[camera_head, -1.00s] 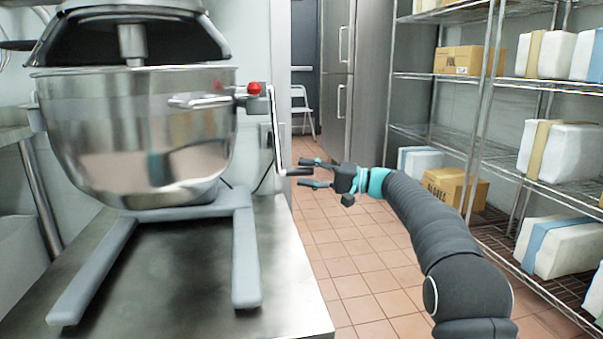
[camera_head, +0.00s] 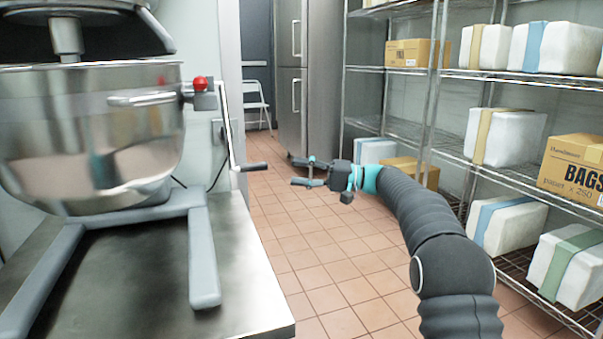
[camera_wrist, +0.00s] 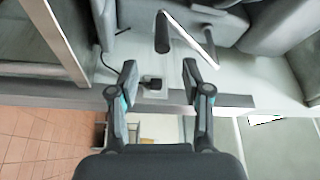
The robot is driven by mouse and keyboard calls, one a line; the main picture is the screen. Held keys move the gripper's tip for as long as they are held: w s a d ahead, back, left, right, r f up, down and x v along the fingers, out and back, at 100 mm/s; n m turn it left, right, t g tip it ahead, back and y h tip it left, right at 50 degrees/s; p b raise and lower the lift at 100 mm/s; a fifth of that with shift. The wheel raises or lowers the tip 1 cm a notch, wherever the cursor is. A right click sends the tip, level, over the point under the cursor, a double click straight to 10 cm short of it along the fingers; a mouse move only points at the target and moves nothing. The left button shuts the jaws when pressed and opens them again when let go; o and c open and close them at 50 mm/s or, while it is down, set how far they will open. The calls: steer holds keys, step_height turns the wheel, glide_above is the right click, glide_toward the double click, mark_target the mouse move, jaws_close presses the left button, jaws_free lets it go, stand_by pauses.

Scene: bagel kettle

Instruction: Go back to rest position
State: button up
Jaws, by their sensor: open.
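My gripper (camera_head: 302,172) is open and empty at the end of my arm, over the aisle floor to the right of the mixer's crank handle. The wrist view shows its two fingers apart (camera_wrist: 160,80) with nothing between them. The crank handle (camera_head: 250,167) hangs down at the mixer's right side, its dark grip apart from my fingers. The handle also shows in the wrist view (camera_wrist: 162,32), beyond the fingertips. The large steel mixer bowl (camera_head: 90,130) with a red knob (camera_head: 200,84) beside it stands at the left.
The mixer stands on a steel table (camera_head: 170,290) at the left front. A wire shelf rack (camera_head: 440,75) with wrapped packs and boxes lines the right. A white folding chair (camera_head: 256,100) and tall steel cabinets (camera_head: 325,80) are at the back. The tiled floor (camera_head: 330,270) between is clear.

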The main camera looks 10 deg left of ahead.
step_height(320, 180, down, 12)
steer(key=w+f+m+t+h, duration=0.1)
steer(key=m+t+h, duration=0.1)
steer(key=m+h, duration=0.15)
steer(key=s+d+f+m+t+h+p, duration=0.1)
steer(key=s+d+f+m+h, duration=0.1)
steer(key=s+d+f+h, duration=0.5)
steer(key=s+d+r+t+h+p, duration=0.2)
steer(key=s+d+r+h, duration=0.1)
steer(key=s+d, duration=0.9)
steer(key=s+d+r+t+h+p, duration=0.1)
steer(key=s+d+r+h+p, duration=0.25)
steer(key=s+d, duration=0.85)
steer(key=s+d+r+t+h+p, duration=0.1)
steer(key=s+r, duration=0.5)
steer(key=s, duration=0.6)
steer(key=shift+d+r+n+t+h+p, duration=0.2)
steer(key=shift+d+n+t+h+p, duration=0.15)
steer(key=shift+d+t+p, duration=0.5)
steer(key=shift+a+t, duration=0.2)
steer(key=shift+t, duration=0.05)
